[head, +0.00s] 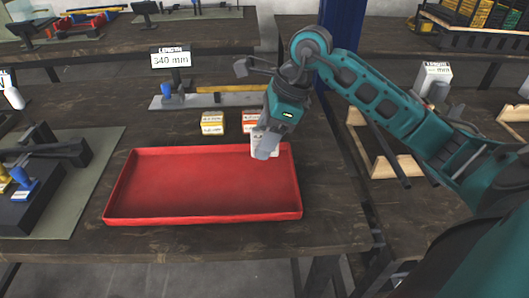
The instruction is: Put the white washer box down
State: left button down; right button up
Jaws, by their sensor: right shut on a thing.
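The white washer box (259,138) is in my right gripper (266,149), over the back right corner of the red tray. The gripper is shut on it and hides part of it. I cannot tell whether the box touches the tray. The red tray (130,190) lies empty on the dark wooden table. My left gripper is not in view.
A yellow-labelled box (212,123) and a red-labelled box (251,119) stand behind the tray. Behind them is a measuring rail with a "340 mm" sign (171,59). A press (40,160) on a green mat stands at the left. The tray floor is clear.

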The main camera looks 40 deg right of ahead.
aim_at(265, 164)
notch_tip(265, 164, down, 4)
jog(key=shift+r+b, duration=0.15)
jog(key=shift+b, duration=0.15)
jog(key=shift+f, duration=0.25)
jog(key=shift+f, duration=0.15)
jog(key=o, duration=0.8)
